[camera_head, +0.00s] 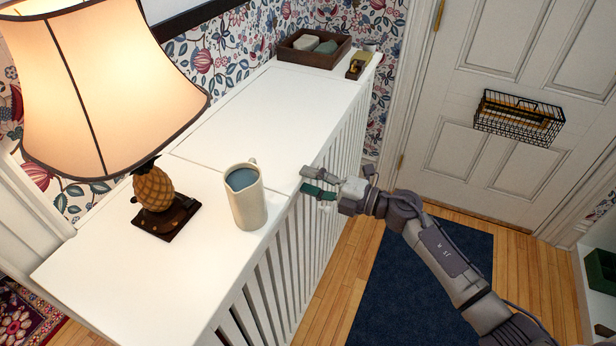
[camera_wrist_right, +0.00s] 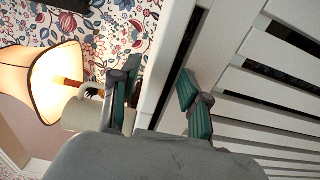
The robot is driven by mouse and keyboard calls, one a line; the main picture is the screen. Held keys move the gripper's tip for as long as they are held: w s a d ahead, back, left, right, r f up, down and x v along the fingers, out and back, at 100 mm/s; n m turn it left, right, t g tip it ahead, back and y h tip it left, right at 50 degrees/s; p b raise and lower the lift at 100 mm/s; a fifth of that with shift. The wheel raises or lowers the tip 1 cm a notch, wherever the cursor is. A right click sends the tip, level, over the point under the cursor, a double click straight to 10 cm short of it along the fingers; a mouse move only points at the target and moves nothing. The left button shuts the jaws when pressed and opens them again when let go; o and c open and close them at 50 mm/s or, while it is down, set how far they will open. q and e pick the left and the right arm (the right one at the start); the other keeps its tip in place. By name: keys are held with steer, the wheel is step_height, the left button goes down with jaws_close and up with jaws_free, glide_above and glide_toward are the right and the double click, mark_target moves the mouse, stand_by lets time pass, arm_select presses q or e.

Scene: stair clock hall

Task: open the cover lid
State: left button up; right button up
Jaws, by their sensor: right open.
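The white slatted radiator cover (camera_head: 318,235) runs along the wall, with its flat white lid (camera_head: 270,110) lying shut on top. A thin seam crosses the top near the pitcher. My right gripper (camera_head: 312,182) is at the lid's front edge, beside that seam. Its teal-padded fingers are apart. In the right wrist view the gripper (camera_wrist_right: 158,100) has one finger on the lid's upper side and the other by the front slats (camera_wrist_right: 260,85), with the white edge between them. I cannot tell whether they touch it. My left gripper is not in view.
A cream pitcher (camera_head: 247,205) and a lit pineapple lamp (camera_head: 153,188) stand on the near part of the top. A brown tray (camera_head: 313,48) and a small yellow-and-dark item (camera_head: 357,66) sit at the far end. The middle of the lid is bare.

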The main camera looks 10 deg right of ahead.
steer(key=shift+w+a, duration=0.3)
steer(key=shift+a, duration=0.05)
steer(key=shift+c, duration=0.2)
jaws_close()
